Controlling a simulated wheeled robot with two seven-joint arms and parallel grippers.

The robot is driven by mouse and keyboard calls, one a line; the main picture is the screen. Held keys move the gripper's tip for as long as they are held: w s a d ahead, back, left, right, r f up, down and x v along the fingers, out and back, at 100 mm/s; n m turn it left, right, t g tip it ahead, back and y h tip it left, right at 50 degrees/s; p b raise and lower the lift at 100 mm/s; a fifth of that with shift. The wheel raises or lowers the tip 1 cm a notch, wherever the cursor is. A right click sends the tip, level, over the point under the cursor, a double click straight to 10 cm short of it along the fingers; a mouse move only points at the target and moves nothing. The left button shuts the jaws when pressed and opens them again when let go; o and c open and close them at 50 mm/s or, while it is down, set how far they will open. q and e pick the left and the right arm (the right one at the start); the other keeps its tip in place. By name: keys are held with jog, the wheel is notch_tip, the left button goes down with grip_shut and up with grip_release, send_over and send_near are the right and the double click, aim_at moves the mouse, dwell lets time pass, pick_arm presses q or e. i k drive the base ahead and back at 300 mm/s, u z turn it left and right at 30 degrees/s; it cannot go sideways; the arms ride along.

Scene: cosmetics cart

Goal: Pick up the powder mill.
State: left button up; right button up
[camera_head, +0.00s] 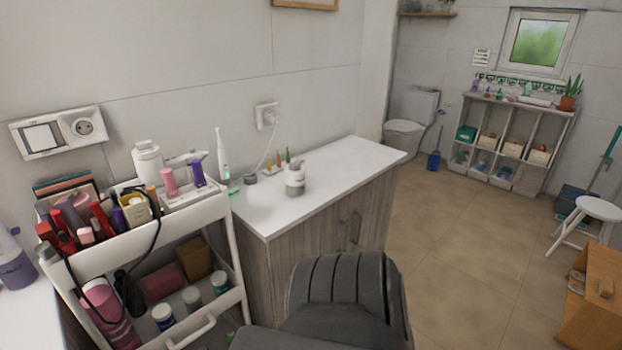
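I cannot tell for certain which item is the powder mill. A squat, pale jar-like container with a greenish-grey top (295,179) stands upright on the white counter (340,165). A white cylindrical item (147,161) stands at the back of the cosmetics cart's top tier, partly hidden by things in front. The white cart (185,227) stands at the left, its top tier crowded with red, pink and purple cosmetics (78,215). Neither of my grippers shows in the head view.
An electric toothbrush (222,158) and small bottles (278,158) stand along the wall. The cart's lower tier holds a pink bottle (108,312) and several jars. Open tiled floor (450,240) lies to the right.

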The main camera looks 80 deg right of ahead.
aim_at(294, 181)
jog(key=k, duration=0.45)
jog(key=z, duration=3.65)
jog(key=i, duration=2.3)
jog(key=u, duration=1.6)
